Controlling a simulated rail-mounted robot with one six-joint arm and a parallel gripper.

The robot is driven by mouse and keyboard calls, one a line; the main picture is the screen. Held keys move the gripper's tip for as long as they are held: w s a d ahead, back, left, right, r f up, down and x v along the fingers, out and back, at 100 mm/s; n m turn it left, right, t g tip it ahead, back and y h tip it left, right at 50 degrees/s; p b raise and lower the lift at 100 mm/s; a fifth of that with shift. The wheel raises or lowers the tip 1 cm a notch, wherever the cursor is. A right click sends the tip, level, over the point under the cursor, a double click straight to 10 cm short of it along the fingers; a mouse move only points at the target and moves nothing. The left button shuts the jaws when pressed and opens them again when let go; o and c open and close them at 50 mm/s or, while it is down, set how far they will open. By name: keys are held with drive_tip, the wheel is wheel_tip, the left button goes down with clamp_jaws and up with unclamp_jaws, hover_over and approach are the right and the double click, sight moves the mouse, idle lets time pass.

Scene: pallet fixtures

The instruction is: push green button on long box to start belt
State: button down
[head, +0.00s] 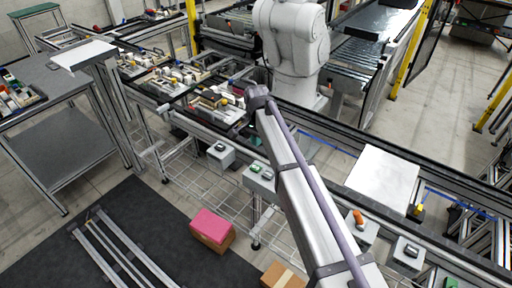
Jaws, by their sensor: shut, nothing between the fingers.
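A long grey control box (259,184) is mounted on the near side of the belt frame, left of my arm. Two small green parts sit on its top: a green button (256,168) and another to its right. Which of them is the start button is too small to tell. My arm reaches from the bottom right up to a dark joint near the belt frame, passing just right of the long box. My gripper cannot be made out; the arm's far end is hidden or out of view. No contact with the button shows.
A grey box with a dark switch (221,154) is left of the long box. A box with an orange knob (359,217) and another switch box (408,251) are right of my arm. A large white robot (294,45) stands behind the belt. Pink-topped carton (212,229) lies below.

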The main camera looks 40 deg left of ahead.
sight(256, 168)
wheel_tip(256, 168, down, 12)
drive_tip(key=b, duration=1)
drive_tip(key=shift+b, duration=0.35)
drive_tip(key=shift+f+b, duration=0.9)
drive_tip(key=shift+s+d+r, duration=0.15)
drive_tip(key=shift+s+d, duration=0.05)
drive_tip(key=shift+s, duration=0.05)
drive_tip(key=shift+w+a, duration=0.1)
wheel_tip(256, 168, up, 14)
drive_tip(key=p, duration=1.4)
drive_tip(key=shift+p, duration=0.3)
